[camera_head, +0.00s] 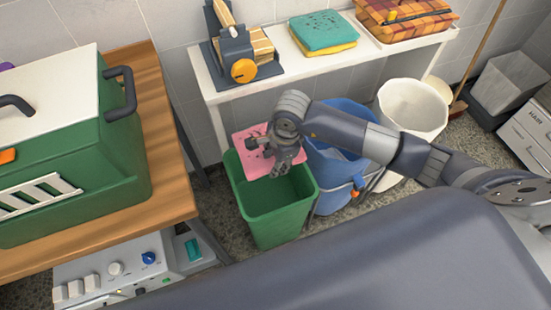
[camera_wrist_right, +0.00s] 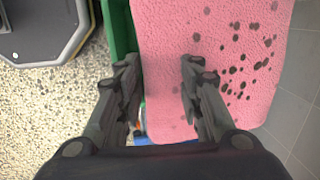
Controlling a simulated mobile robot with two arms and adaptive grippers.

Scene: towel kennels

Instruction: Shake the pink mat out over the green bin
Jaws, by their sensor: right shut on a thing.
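The pink mat (camera_head: 244,140) hangs over the back left part of the green bin (camera_head: 271,229), its lower part at or inside the opening. My right gripper (camera_head: 283,167) is above the bin and shut on the mat. In the right wrist view the pink mat (camera_wrist_right: 215,35) fills the upper middle, with dark specks mostly on its right half. My right gripper's fingers (camera_wrist_right: 163,72) stand at the mat's left edge there. A strip of the green bin (camera_wrist_right: 119,28) shows beside it. The bin's floor is partly hidden. My left gripper is not in view.
A blue bin (camera_head: 340,188) stands just right of the green bin, and a white bucket (camera_head: 412,110) beyond it. A white shelf (camera_head: 290,72) with folded cloths (camera_head: 324,32) is behind. A wooden table (camera_head: 160,130) with a green case (camera_head: 120,165) is at left.

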